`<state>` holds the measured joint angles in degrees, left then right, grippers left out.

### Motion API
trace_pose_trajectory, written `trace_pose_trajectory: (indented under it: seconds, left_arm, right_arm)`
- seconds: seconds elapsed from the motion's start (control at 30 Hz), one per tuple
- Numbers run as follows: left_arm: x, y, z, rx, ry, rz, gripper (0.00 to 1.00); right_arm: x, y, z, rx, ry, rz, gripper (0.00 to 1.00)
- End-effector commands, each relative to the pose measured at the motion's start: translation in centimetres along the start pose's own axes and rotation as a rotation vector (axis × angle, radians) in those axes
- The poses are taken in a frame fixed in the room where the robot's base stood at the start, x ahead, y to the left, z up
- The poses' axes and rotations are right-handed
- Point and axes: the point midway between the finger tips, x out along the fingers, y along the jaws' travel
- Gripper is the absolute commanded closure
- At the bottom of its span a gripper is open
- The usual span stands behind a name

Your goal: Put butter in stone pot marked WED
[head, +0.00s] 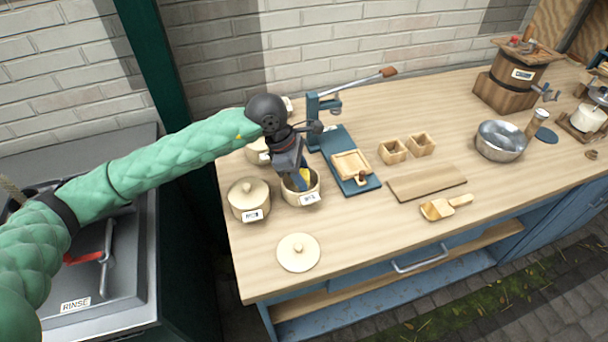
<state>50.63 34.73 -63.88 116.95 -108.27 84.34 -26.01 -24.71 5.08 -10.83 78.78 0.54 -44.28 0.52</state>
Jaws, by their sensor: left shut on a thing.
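My left gripper (296,180) reaches down into the mouth of an open cream stone pot (302,197). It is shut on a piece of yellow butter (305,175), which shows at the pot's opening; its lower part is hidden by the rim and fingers. The pot has a white label on its front, too small to read surely. A loose round lid (298,253) lies on the bench in front of it. A lidded stone pot (249,200) with its own label stands just left. Another pot (256,152) is partly hidden behind my left gripper. My right gripper is out of view.
A blue press (335,155) with a wooden mould stands right of the pots, its lever reaching up. Small wooden boxes (392,151), a board (427,183), a scoop (443,207), a metal bowl (501,141) and a churn (515,78) stand farther right. The front bench is mostly clear.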

Motion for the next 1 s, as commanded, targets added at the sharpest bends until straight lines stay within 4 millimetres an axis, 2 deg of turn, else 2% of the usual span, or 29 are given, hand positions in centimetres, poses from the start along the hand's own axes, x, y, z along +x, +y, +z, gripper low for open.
trace_pose_trajectory:
  seconds: [0.03, 0.37, 0.4, 0.5, 0.63, 0.67, 0.7, 1.0]
  left_arm:
    - [0.92, -0.25, 0.02, 0.002, -0.003, -0.007, 0.8]
    - [0.94, -0.28, 0.05, 0.002, -0.004, -0.007, 0.8]
    - [0.95, -0.28, 0.05, 0.002, -0.004, -0.008, 0.52]
    - [0.98, -0.29, 0.05, 0.002, -0.004, -0.008, 0.34]
    - [1.02, -0.31, 0.04, 0.002, -0.004, -0.008, 0.34]
    - [1.03, -0.31, 0.03, 0.002, -0.003, -0.009, 0.47]
    - [1.04, -0.31, 0.03, 0.002, -0.003, -0.009, 0.52]
    - [0.81, -0.29, 0.05, 0.002, -0.004, -0.008, 0.52]
  right_arm:
    - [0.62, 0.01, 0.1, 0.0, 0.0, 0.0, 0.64]
    - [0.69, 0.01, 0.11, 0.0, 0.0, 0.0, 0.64]
    - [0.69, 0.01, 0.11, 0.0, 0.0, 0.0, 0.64]
    - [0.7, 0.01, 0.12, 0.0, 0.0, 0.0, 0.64]
    - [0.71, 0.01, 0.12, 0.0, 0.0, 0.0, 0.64]
    - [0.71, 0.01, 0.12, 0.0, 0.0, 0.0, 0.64]
    - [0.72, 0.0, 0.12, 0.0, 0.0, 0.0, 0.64]
    - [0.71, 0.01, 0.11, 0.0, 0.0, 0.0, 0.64]
